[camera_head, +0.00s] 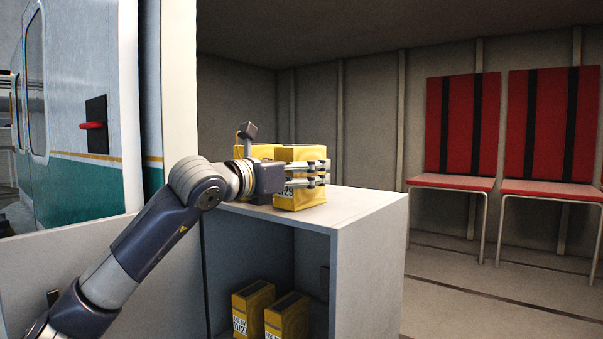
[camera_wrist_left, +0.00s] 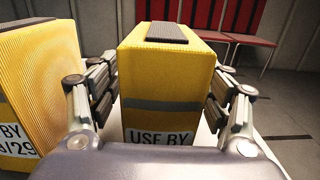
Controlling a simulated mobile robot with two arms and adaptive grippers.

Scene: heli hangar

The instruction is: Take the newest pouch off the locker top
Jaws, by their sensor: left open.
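Two yellow pouches stand upright on the locker top (camera_head: 365,206). The right pouch (camera_head: 300,153) is between the spread fingers of my left gripper (camera_head: 318,173), which is open. In the left wrist view this pouch (camera_wrist_left: 165,75) has fingers on both sides; whether they touch it I cannot tell. Its label reads "USE BY", its date cut off there; in the head view a label ending in 29 shows below the fingers. The left pouch (camera_head: 262,151) stands beside it, outside the fingers; in the wrist view this left pouch (camera_wrist_left: 35,75) has a label ending in 29.
Two more yellow pouches stand inside the locker below, one (camera_head: 253,305) labelled with a date ending in 27, the other (camera_head: 288,318) beside it. The locker top is clear to the right. Red seats (camera_head: 455,180) line the back wall. A helicopter side (camera_head: 75,120) is at left.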

